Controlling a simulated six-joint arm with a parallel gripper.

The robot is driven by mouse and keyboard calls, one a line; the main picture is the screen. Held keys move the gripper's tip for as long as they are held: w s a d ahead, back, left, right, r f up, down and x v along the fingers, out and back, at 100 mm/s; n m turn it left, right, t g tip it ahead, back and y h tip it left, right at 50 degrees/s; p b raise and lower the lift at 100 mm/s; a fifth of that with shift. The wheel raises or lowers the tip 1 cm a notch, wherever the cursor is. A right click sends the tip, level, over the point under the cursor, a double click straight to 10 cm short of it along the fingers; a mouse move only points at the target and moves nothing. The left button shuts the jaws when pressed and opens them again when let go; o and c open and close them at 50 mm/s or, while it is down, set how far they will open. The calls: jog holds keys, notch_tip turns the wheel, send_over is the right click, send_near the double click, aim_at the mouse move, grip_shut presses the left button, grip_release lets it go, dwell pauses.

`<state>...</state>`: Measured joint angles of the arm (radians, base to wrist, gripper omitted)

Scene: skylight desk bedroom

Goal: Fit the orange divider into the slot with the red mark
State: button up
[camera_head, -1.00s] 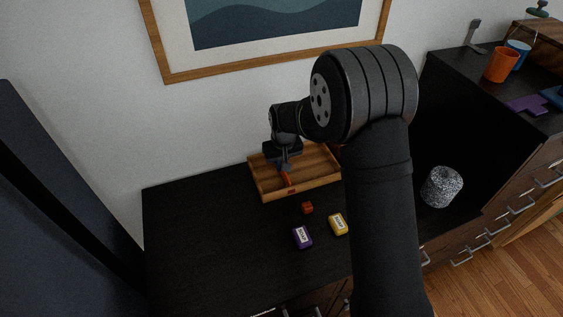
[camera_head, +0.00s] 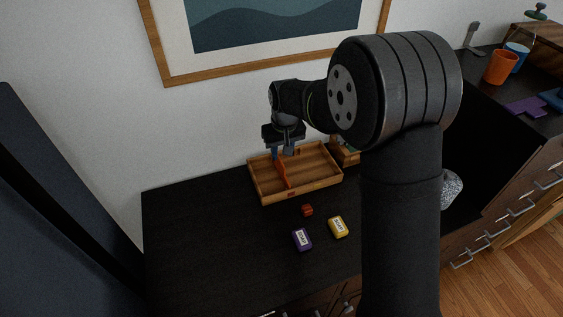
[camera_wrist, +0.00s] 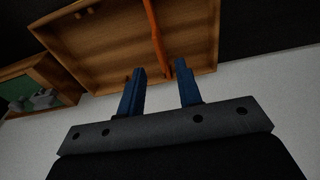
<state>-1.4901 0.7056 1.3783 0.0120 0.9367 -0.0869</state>
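The orange divider (camera_head: 282,172) stands in the wooden tray (camera_head: 322,184), running from the back wall towards the front wall. Its near end is beside the red mark (camera_head: 291,194) on the tray's front wall; whether it is fully seated in the slot cannot be told. My gripper (camera_head: 283,153) is above the back of the tray. In the wrist view my gripper (camera_wrist: 160,67) is open, its blue fingers apart with nothing held. The divider (camera_wrist: 156,36) shows as an orange strip beyond and between the fingertips.
A red cube (camera_head: 307,210), a purple box (camera_head: 302,239) and a yellow box (camera_head: 338,227) lie in front of the tray on the black desk (camera_head: 200,240). A wooden box (camera_wrist: 58,78) with grey items stands beside the tray. The wall is close behind.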

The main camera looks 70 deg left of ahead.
aim_at(281, 168)
notch_tip(281, 168, up, 9)
jog(key=d, duration=0.1)
dwell(0.4)
jog(key=f, duration=0.5)
jog(key=a+f, duration=0.1)
jog(key=f, duration=0.5)
jog(key=a+f, duration=0.1)
jog(key=f, duration=0.5)
jog(key=shift+f, duration=0.1)
jog(key=shift+r, duration=0.25)
notch_tip(281, 168, up, 17)
jog(key=d, duration=0.2)
jog(key=f, duration=0.5)
jog(key=a+f, duration=0.1)
jog(key=f, duration=1)
jog(key=shift+a+f, duration=0.35)
jog(key=shift+a, duration=0.05)
jog(key=shift+a+f, duration=0.15)
jog(key=shift+r, duration=2.15)
